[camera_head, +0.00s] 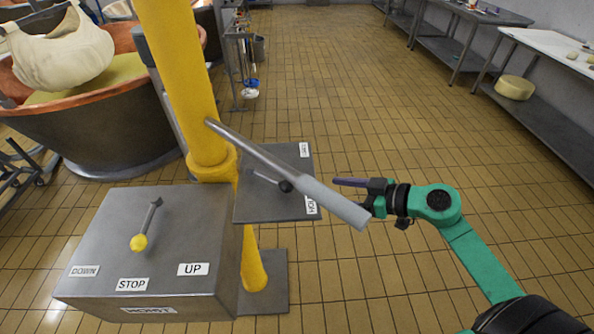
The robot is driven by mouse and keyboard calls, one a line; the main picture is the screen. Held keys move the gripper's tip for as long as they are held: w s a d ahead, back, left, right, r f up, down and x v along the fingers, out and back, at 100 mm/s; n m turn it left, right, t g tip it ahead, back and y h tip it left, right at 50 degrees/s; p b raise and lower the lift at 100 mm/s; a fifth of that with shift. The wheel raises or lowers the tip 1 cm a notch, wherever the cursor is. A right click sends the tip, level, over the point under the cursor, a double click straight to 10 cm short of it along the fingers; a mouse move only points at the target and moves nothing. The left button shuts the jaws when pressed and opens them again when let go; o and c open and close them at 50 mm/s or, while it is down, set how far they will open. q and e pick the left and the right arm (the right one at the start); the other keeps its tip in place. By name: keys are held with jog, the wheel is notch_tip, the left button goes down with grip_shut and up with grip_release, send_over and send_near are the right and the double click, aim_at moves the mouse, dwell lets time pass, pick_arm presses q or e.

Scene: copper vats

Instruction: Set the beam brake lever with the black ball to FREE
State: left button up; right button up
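The beam brake lever is a short thin rod with a black ball (286,186). It sits on a grey metal plate (262,210) fixed to the yellow post, and its ball end points right and slightly down. A small white label (305,150) is at the plate's far right corner, too small to read surely. Another label (311,205), seemingly HOLD, is at the near right edge, partly hidden by a long grey bar. My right gripper (340,182) is right of the ball, apart from it, fingers pointing left; its finger gap cannot be made out. My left gripper is out of view.
The grey bar (270,160) with a pale grip (335,202) slants across above the plate, near my gripper. A hoist box (185,225) with a yellow-ball lever (139,242) stands at left, beside the yellow post (180,75). A copper vat (110,130) is behind.

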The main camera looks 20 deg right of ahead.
aim_at(292, 187)
jog(key=a, duration=0.3)
jog(key=shift+w+a+r+p, duration=0.1)
jog(key=shift+w+p, duration=0.2)
jog(key=shift+p, duration=0.05)
jog(key=x, duration=0.2)
jog(key=shift+w+a, duration=0.15)
jog(key=shift+a, duration=0.05)
jog(key=w+f, duration=0.1)
jog(key=w+a, duration=0.1)
jog(key=w+a+f, duration=0.1)
jog(key=w, duration=0.1)
jog(key=shift+f+p, duration=0.3)
jog(key=x, duration=0.3)
jog(key=shift+f, duration=0.1)
jog(key=shift+a, duration=0.2)
jog(key=shift+c, duration=0.5)
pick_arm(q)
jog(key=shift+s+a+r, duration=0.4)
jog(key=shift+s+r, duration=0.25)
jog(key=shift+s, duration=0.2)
pick_arm(e)
grip_shut()
